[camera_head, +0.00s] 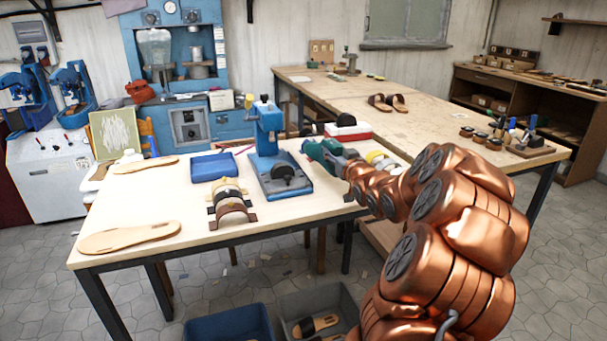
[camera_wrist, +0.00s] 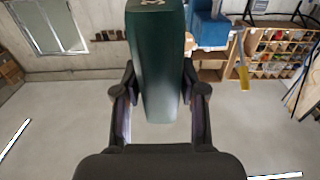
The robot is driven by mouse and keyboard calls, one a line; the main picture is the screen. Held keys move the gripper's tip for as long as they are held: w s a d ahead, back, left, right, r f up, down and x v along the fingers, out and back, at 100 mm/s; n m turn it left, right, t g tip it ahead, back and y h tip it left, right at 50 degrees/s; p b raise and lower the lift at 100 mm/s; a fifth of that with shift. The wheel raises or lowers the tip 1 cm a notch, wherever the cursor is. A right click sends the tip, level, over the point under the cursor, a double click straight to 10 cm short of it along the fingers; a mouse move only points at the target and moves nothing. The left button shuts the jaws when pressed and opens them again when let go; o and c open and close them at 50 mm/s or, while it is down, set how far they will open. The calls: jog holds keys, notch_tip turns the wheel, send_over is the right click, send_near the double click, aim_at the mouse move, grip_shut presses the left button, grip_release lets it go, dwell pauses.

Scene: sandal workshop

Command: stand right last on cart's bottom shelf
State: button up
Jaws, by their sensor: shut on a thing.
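My gripper (camera_head: 338,162) is shut on a dark green last (camera_wrist: 155,65). In the wrist view my gripper's two dark fingers (camera_wrist: 157,100) press its sides, and a pale mark shows at its top edge, too cut off to read. My arm covers much of the right side. No cart can be made out for certain; a low wooden surface (camera_head: 384,238) shows partly behind my arm.
The front workbench (camera_head: 130,215) holds sandal soles (camera_head: 130,238), curved straps (camera_head: 228,205), a blue tray (camera_head: 213,167) and a blue press (camera_head: 268,130). A blue bin (camera_head: 230,325) and a grey bin (camera_head: 345,300) stand low in front. A long table (camera_head: 430,118) with sandals stands behind.

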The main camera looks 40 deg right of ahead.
aim_at(334, 176)
jog(key=shift+f+p, duration=0.5)
jog(key=shift+f, duration=3.15)
jog(key=shift+f, duration=0.1)
jog(key=o, duration=1.1)
jog(key=shift+o, duration=0.2)
jog(key=shift+s, duration=0.3)
jog(key=b+v, duration=0.2)
jog(key=v, duration=0.9)
jog(key=shift+s+a, duration=0.15)
jog(key=shift+s, duration=0.05)
